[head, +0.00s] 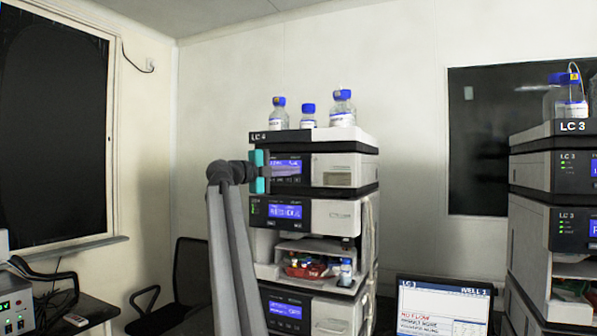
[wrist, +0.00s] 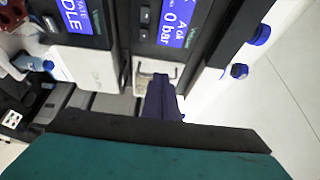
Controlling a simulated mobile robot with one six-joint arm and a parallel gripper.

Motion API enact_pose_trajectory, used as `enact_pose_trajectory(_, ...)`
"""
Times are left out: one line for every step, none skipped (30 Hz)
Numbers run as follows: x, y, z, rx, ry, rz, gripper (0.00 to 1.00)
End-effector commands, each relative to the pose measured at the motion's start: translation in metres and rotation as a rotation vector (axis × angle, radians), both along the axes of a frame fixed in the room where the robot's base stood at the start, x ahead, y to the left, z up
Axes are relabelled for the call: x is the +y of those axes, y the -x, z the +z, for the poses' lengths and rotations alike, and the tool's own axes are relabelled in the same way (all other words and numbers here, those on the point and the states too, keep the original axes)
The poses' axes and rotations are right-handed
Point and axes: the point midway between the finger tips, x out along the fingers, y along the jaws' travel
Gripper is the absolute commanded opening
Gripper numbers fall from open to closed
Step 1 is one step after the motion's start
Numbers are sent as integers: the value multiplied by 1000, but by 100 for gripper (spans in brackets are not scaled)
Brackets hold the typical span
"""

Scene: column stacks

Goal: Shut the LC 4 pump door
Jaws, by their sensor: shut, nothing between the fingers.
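The LC 4 stack (head: 262,137) stands in the middle of the head view. Its pump module (head: 335,160) is the unit just under the top tray, with a blue screen at left and a pale front with a small beige window at right. In the wrist view the pump's screen (wrist: 178,22) reads 0 bar, beside a small pale recess (wrist: 143,78). I cannot tell how far the pump door stands open. My gripper (head: 263,172), with teal parts, is shut and empty at the left front of the pump module. Contact is unclear.
Bottles with blue caps (head: 342,108) stand on top of the stack. Below the pump, an open bay (head: 305,265) holds small vials. A laptop (head: 443,305) and the LC 3 stack (head: 545,205) stand to the right. A chair (head: 190,270) is at left.

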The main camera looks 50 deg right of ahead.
Motion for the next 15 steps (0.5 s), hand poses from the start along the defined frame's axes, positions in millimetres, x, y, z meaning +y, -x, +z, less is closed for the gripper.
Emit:
enact_pose_trajectory(1,-2,4,0,0,0,0)
enact_pose_trajectory(1,-4,4,0,0,0,0)
enact_pose_trajectory(1,-7,4,-1,0,0,0)
enact_pose_trajectory(1,-8,4,0,0,0,0)
enact_pose_trajectory(1,-10,4,0,0,0,0)
enact_pose_trajectory(2,-13,4,1,0,0,0)
enact_pose_trajectory(2,-15,4,1,0,0,0)
enact_pose_trajectory(2,-17,4,1,0,0,0)
enact_pose_trajectory(3,-19,4,1,0,0,0)
enact_pose_trajectory(3,-21,4,0,0,0,0)
enact_pose_trajectory(3,-22,4,0,0,0,0)
enact_pose_trajectory(3,-24,4,-1,0,0,0)
enact_pose_trajectory(3,-26,4,0,0,0,0)
enact_pose_trajectory(3,-28,4,0,0,0,0)
enact_pose_trajectory(3,-30,4,0,0,0,0)
